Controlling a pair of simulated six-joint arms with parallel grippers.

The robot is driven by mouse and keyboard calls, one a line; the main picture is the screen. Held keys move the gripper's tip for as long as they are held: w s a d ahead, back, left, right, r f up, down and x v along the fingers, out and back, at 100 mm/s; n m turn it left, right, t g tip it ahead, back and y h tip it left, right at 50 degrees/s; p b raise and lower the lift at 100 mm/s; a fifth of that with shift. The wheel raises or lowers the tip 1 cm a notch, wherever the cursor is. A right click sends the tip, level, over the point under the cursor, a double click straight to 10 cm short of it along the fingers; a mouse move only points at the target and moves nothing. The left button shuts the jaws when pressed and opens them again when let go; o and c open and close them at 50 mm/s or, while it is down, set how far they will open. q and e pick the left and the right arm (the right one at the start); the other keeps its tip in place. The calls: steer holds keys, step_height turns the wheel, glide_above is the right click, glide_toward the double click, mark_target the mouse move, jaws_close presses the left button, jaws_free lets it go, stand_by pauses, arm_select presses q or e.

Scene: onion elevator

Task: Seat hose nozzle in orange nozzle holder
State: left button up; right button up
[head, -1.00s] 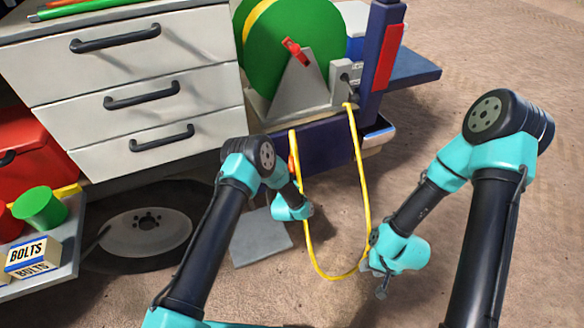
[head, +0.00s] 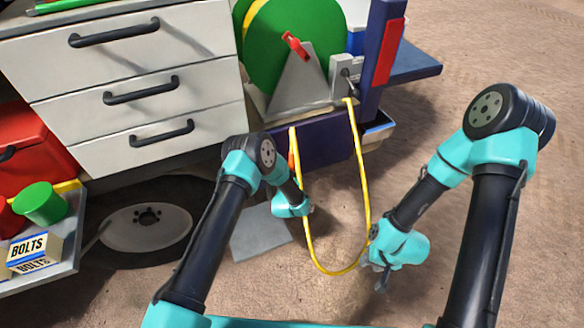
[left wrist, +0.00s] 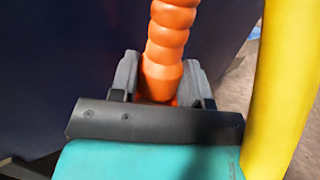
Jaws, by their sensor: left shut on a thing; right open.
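An orange segmented stalk, which looks like the nozzle holder (left wrist: 168,45), stands between the fingers of my left gripper (left wrist: 160,78). That gripper is shut on it. In the head view only a sliver of orange (head: 291,160) shows above my left wrist, beside the dark blue panel. The yellow hose (head: 365,190) runs from the reel's outlet down in a U and up to an end beside the orange piece. It also passes close on the right in the left wrist view (left wrist: 280,85). I cannot make out the nozzle. My right gripper (head: 376,274) is open, low beside the hose loop.
A green hose reel (head: 285,45) on a grey stand is behind the dark blue panel (head: 325,140). A white drawer cabinet (head: 130,70) is at the left. A wheel (head: 145,230) and a grey plate (head: 262,235) lie on the floor. Floor to the right is clear.

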arm_select(q)
steer(key=shift+f, duration=0.4)
steer(key=o, duration=1.1)
steer(key=shift+o, duration=0.2)
